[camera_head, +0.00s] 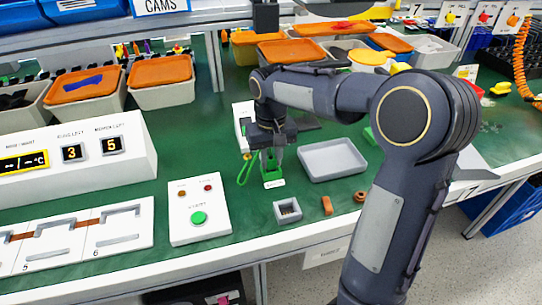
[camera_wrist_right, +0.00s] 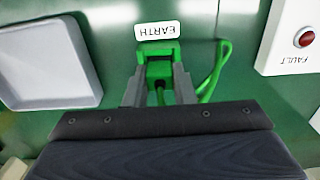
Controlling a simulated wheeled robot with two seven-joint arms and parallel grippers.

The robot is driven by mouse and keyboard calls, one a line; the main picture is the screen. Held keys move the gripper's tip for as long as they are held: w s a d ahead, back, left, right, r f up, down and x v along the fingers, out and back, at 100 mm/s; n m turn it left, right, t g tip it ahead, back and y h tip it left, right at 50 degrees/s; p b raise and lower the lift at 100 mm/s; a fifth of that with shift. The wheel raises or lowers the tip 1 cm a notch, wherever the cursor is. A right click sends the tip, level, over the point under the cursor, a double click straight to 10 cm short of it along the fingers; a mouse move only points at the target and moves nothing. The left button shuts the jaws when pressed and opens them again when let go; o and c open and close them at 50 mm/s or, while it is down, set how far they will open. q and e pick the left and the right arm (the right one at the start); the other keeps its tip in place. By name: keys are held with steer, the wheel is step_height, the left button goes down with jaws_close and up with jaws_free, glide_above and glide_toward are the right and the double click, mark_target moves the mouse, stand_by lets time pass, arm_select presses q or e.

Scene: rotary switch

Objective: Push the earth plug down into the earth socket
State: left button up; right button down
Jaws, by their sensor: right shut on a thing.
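My right gripper (camera_head: 268,158) points down at the green bench in the head view, its fingers around a green piece. In the right wrist view its two grey fingers (camera_wrist_right: 159,85) are shut on the green earth plug (camera_wrist_right: 160,72). A green cord runs from the plug in a loop to the right in that view. The green earth socket (camera_wrist_right: 157,48) is directly at the plug, beside the white EARTH label (camera_wrist_right: 158,30). Plug and socket overlap in view, so I cannot tell how deep the plug sits. My left gripper is not in view.
A grey tray (camera_head: 333,175) lies right of the socket. A white box with a green START button (camera_head: 199,218) stands to the left. Bins with orange lids (camera_head: 84,88) stand behind.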

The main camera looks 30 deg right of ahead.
mark_target(271, 155)
steer(key=c, duration=1.1)
jaws_free()
step_height(271, 155, up, 8)
steer(key=shift+f+p, duration=0.1)
steer(key=shift+p, duration=0.85)
steer(key=s+a+f+t+y, duration=0.1)
steer(key=s+a+f+t, duration=0.1)
steer(key=s, duration=0.5)
steer(key=s+a+f+t+y, duration=0.2)
steer(key=s+a, duration=0.1)
steer(key=s, duration=0.5)
steer(key=s+a+f+t+y, duration=0.1)
steer(key=s+a+f+t, duration=0.1)
steer(key=s, duration=0.5)
steer(key=shift+n, duration=0.5)
step_height(271, 155, up, 13)
steer(key=p, duration=1.2)
steer(key=shift+a+r+p, duration=0.1)
steer(key=shift+a+p, duration=0.05)
steer(key=shift+p, duration=0.25)
